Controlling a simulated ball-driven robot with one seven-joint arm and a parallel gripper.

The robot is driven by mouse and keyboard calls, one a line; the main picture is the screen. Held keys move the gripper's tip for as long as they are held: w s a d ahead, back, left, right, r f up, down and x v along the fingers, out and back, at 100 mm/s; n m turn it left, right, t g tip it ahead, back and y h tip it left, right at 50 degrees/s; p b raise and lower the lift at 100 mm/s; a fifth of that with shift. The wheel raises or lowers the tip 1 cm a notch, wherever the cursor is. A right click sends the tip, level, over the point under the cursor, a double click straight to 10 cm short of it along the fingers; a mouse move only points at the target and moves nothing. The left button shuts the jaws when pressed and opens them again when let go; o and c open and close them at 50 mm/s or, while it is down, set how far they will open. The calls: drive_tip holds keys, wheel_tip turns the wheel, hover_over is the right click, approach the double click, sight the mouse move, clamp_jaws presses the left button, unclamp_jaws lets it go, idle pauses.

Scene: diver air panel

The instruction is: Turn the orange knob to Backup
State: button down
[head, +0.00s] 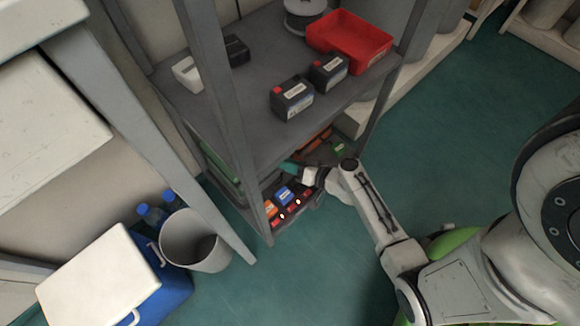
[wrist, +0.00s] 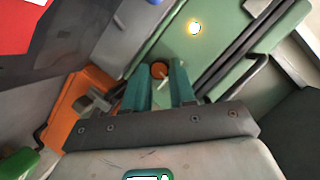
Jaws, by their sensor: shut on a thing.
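The orange knob (wrist: 159,69) sits on the edge of a green panel (wrist: 212,50) in the wrist view. The two teal fingers of my gripper (wrist: 160,80) are closed around the knob, one on each side. A pale pointer-like strip shows just below the knob between the fingers. I cannot read any position label such as Backup. In the head view my gripper (head: 290,168) reaches into the lower level of the grey shelf rack, and the knob is hidden there.
A lit lamp (wrist: 195,28) is on the green panel near a dark rail. An orange plate with a grey lever (wrist: 92,103) lies left of my fingers. The shelf rack (head: 215,118) has posts close by and holds a red bin (head: 350,42). Open green floor (head: 330,270) lies in front.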

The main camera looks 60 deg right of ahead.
drive_tip(key=m, duration=0.1)
drive_tip(key=m+t+y, duration=0.1)
drive_tip(key=shift+d+f+m, duration=0.1)
drive_tip(key=shift+d+m, duration=0.1)
drive_tip(key=shift+m, duration=0.1)
drive_tip(key=shift+f+m+t+y, duration=0.15)
drive_tip(key=shift+m+t+y, duration=0.5)
drive_tip(key=shift+m, duration=0.85)
drive_tip(key=c, duration=0.9)
unclamp_jaws()
drive_tip(key=shift+s, duration=0.1)
drive_tip(key=s, duration=0.3)
drive_tip(key=s+p, duration=0.1)
drive_tip(key=s, duration=0.3)
drive_tip(key=s+d+r+p, duration=0.1)
drive_tip(key=s, duration=0.2)
drive_tip(key=shift+s+d, duration=0.1)
drive_tip(key=shift+s, duration=0.2)
